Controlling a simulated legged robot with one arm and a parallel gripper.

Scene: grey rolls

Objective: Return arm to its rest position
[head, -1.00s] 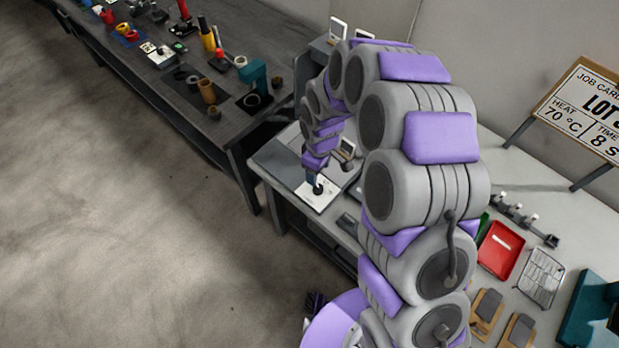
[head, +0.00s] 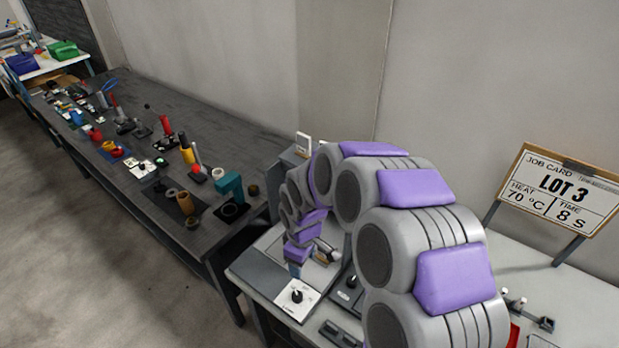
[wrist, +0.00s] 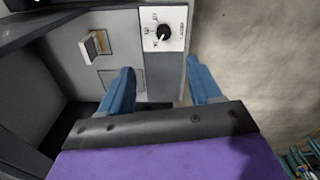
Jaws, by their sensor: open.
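My gripper shows in the wrist view (wrist: 160,90) with its two blue fingers spread apart and nothing between them. In the head view my purple and grey arm arches over the light bench, and my gripper (head: 293,268) points down just above a white panel with a black knob (head: 297,297). The same knob (wrist: 163,32) shows in the wrist view beyond the fingertips, apart from them. Whether a fingertip touches the panel in the head view is hard to tell.
A dark workbench (head: 140,190) with several tools runs along the left. A job card board (head: 562,190) reading LOT 3, 70 °C, 8 s stands on the light bench (head: 520,265) at right. Open floor (head: 90,270) lies at left.

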